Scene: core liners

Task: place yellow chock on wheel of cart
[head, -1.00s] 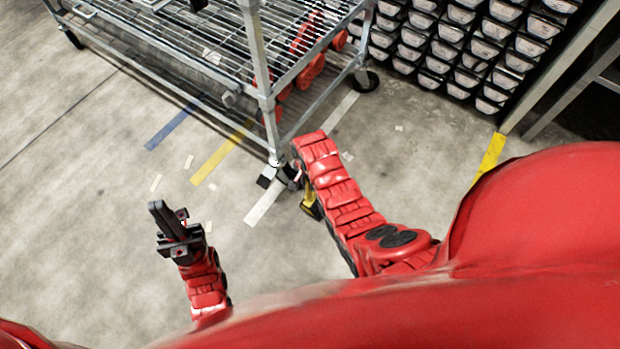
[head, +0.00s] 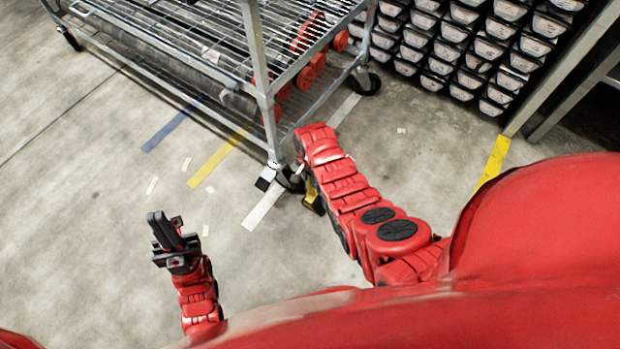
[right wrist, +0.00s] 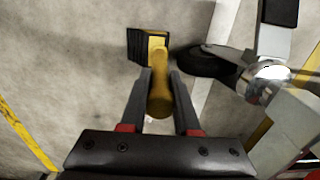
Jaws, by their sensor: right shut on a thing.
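The yellow chock (right wrist: 159,98) is in the right wrist view, with a yellow handle and a black ribbed block. My right gripper (right wrist: 160,85) is shut on its handle. In the head view the chock (head: 311,196) shows low beside the cart's near corner, partly hidden by my right arm; the right fingers are hidden there. The cart's wheel (right wrist: 196,62) is dark and stands just right of the chock block, with a small gap or light contact; I cannot tell which. The cart (head: 262,95) is a grey metal wire-shelf frame. My left gripper (head: 173,236) is raised over bare floor, away from the cart; its fingers look close together.
Red items (head: 308,45) lie on the cart's lower level. A rack of black bins (head: 450,45) stands at the back right. Blue tape (head: 165,132) and yellow tape (head: 215,160) mark the floor.

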